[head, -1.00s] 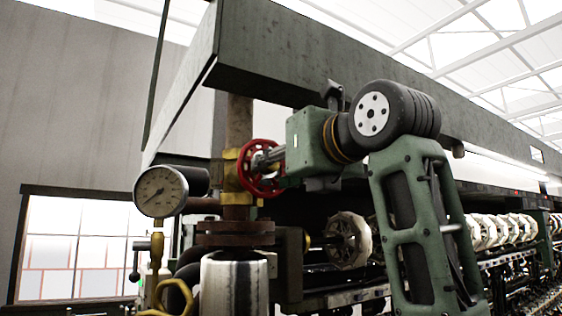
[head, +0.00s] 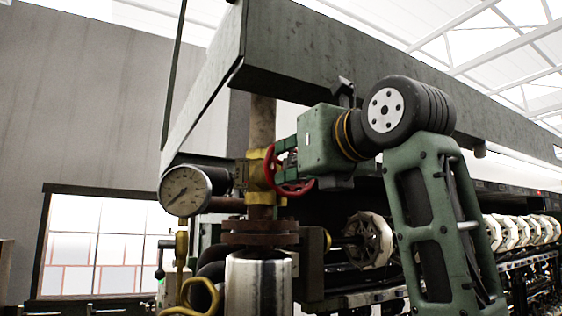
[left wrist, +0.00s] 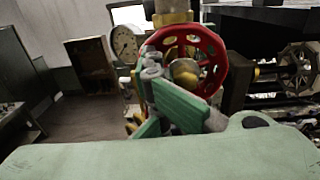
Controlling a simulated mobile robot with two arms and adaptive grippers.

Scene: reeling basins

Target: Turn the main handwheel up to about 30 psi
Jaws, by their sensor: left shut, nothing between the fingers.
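The red main handwheel (head: 306,187) is on the brass valve of the upright pipe. My left gripper (head: 276,165) is shut and empty at the wheel, its fingers covering part of the rim. In the left wrist view the wheel (left wrist: 219,57) shows its round rim and brass hub. There the gripper's fingers (left wrist: 150,68) overlap its left rim; whether they touch it I cannot tell. The round white pressure gauge (head: 184,191) is left of the valve, its needle pointing to the lower left; its numbers are too small to read. It also shows in the left wrist view (left wrist: 124,42).
A large grey beam (head: 330,60) runs above my arm. A rusty flange (head: 260,232) and a shiny metal cylinder (head: 258,285) are below the valve. Reeling machinery with several pale reels (head: 370,240) is behind on the right.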

